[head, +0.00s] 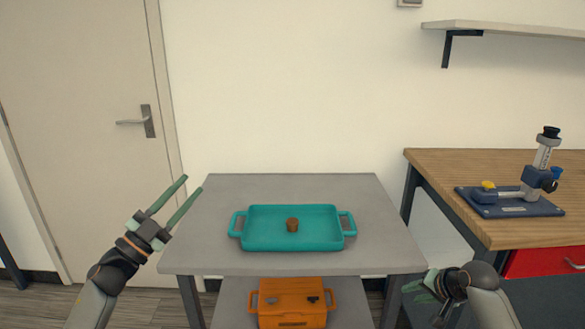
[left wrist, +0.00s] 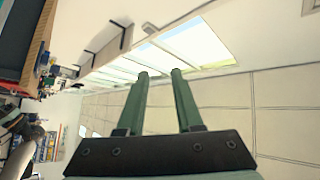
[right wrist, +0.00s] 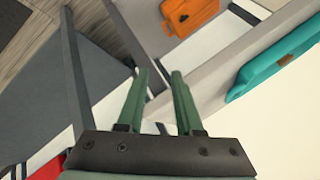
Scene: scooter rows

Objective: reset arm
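My left gripper (head: 180,204) is raised at the left of the grey table in the head view, its two green fingers apart. In the left wrist view its fingers (left wrist: 160,98) stand apart with nothing between them. My right gripper (head: 424,288) is low at the right, beside the table's front right corner. In the right wrist view its fingers (right wrist: 160,98) are apart and empty. A teal tray (head: 262,241) lies on the table with a small brown object (head: 292,225) in it.
A wooden bench (head: 450,180) at right bears a blue-based device (head: 512,208) above a red drawer (head: 540,262). A door (head: 80,120) is at left. A wall shelf (head: 520,30) hangs upper right.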

